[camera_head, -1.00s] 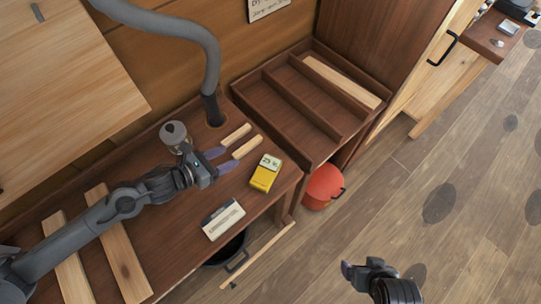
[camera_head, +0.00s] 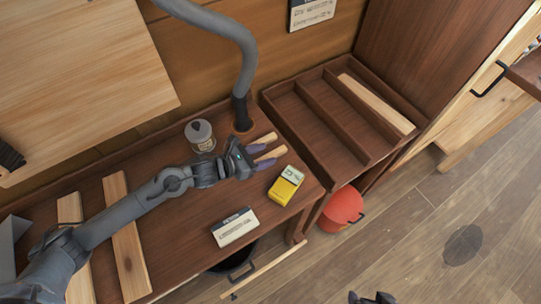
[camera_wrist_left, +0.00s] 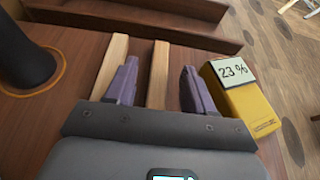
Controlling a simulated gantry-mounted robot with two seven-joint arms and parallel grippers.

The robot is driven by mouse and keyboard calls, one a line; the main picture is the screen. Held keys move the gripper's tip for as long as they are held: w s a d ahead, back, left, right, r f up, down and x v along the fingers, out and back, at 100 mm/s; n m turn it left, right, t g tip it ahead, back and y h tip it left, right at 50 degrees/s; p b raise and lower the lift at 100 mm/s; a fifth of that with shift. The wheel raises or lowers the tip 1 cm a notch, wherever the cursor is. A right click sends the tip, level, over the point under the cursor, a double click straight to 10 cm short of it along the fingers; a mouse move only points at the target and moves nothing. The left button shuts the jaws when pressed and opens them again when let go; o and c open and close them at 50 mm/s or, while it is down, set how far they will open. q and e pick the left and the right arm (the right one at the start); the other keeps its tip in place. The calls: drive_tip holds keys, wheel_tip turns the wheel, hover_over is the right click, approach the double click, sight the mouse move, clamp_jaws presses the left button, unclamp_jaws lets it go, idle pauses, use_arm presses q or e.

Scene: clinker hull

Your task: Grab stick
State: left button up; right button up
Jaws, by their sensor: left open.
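Two short pale wooden sticks lie side by side on the dark workbench (camera_head: 185,232). The nearer stick (camera_head: 271,154) runs between the purple fingers of my left gripper (camera_head: 259,155). In the left wrist view this stick (camera_wrist_left: 158,73) shows between the parted fingers, with gaps on both sides. The other stick (camera_wrist_left: 109,65) is outside the fingers, beside the left one, and its end (camera_head: 266,138) shows in the head view. My left gripper is open. Only the tip of my right gripper (camera_head: 371,298) shows at the bottom edge.
A yellow meter (camera_head: 285,187) reading "23 %" lies close to the right finger. A white card (camera_head: 235,227) and a grey-lidded jar (camera_head: 200,136) are on the bench. A grey hose (camera_head: 240,75) rises behind. A slatted tray (camera_head: 315,125) and red bucket (camera_head: 341,208) are right.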

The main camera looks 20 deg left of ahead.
sight(276, 152)
use_arm(q)
drive_tip(key=shift+x, duration=1.9)
drive_tip(key=shift+f, duration=0.1)
drive_tip(key=shift+s, duration=0.1)
clamp_jaws()
